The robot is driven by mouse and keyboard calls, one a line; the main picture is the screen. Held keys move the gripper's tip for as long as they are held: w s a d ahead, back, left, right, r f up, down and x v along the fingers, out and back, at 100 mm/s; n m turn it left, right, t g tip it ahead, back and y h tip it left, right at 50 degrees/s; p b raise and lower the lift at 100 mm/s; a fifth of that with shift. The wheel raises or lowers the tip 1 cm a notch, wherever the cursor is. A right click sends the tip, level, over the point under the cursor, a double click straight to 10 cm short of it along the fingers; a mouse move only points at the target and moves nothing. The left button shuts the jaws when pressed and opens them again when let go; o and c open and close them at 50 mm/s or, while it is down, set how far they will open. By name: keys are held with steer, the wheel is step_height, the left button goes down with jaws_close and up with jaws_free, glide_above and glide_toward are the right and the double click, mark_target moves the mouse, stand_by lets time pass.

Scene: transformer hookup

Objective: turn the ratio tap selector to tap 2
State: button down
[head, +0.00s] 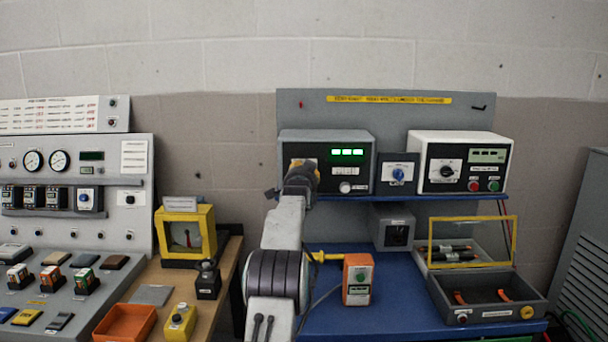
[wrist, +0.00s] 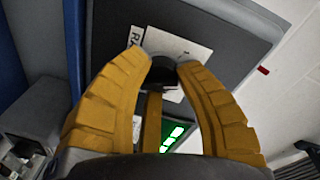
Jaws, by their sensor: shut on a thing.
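The ratio tap selector is a dark knob (wrist: 163,75) on a white plate (wrist: 182,46) lettered "RA" at its visible edge, in the wrist view. It sits on the dark front of the grey instrument (head: 362,136) with the green lit display, on the blue shelf. My gripper (wrist: 166,62) has its two yellow fingers closed around the knob's sides. In the head view my gripper (head: 300,176) covers the left part of that front, hiding the selector. The tap marks and pointer cannot be read.
Right of the instrument stand a small box with a blue knob (head: 398,174) and a white instrument (head: 460,137). Below, an orange handheld unit (head: 357,279) and an open grey case (head: 488,301) rest on the blue bench (head: 390,320). A console (head: 77,180) fills the left.

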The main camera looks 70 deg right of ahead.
steer(key=shift+f+m, duration=0.15)
steer(key=shift+m, duration=0.25)
steer(key=c, duration=0.8)
jaws_free()
steer(key=shift+a, duration=0.15)
steer(key=v, duration=1.1)
steer(key=shift+a, duration=0.3)
stand_by(0.5)
